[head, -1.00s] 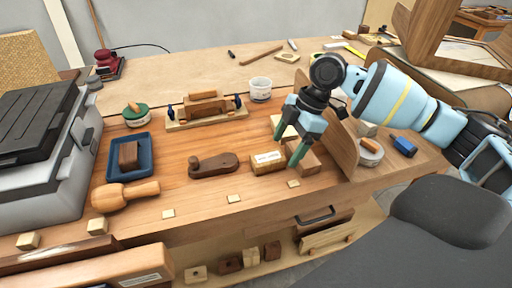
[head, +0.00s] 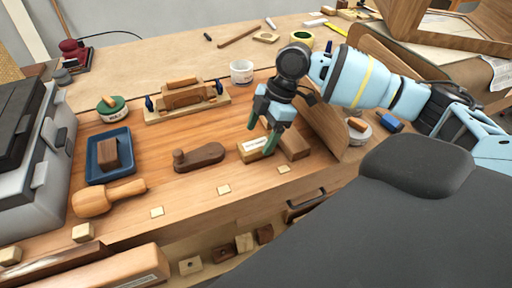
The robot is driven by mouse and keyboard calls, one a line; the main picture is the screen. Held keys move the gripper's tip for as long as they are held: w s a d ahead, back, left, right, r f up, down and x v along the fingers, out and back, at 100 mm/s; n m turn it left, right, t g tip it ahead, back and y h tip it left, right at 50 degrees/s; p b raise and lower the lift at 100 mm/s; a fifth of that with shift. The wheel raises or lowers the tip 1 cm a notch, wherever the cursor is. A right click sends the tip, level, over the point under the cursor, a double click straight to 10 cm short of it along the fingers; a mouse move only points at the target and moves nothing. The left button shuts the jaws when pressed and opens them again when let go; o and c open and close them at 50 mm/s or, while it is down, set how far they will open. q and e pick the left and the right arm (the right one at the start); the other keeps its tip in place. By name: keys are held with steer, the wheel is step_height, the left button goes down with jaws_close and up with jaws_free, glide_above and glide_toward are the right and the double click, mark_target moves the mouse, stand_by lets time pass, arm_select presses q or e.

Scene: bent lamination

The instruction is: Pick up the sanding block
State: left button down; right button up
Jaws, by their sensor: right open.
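A light wooden block with a white label (head: 254,145) lies on the bench, and a plain brown block (head: 294,146) lies just right of it. I cannot read which one is the sanding block. My right gripper (head: 260,140) is open, its green fingers pointing down at the labelled block. One finger overlaps the block's right part in the picture, and the other shows above its far side. I cannot tell whether they touch it. Nothing shows held. My left gripper is not in view.
A dark wooden plane-like tool (head: 200,158) lies to the left. A blue tray (head: 92,176) holds a brown block, with a mallet (head: 108,197) in front. An upright curved wooden panel (head: 325,118) stands close on the right. A white cup (head: 241,72) stands behind.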

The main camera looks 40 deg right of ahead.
mark_target(257, 144)
steer(key=shift+x, duration=2.05)
steer(key=shift+d+f, duration=0.1)
steer(key=shift+f, duration=0.1)
steer(key=c, duration=1.1)
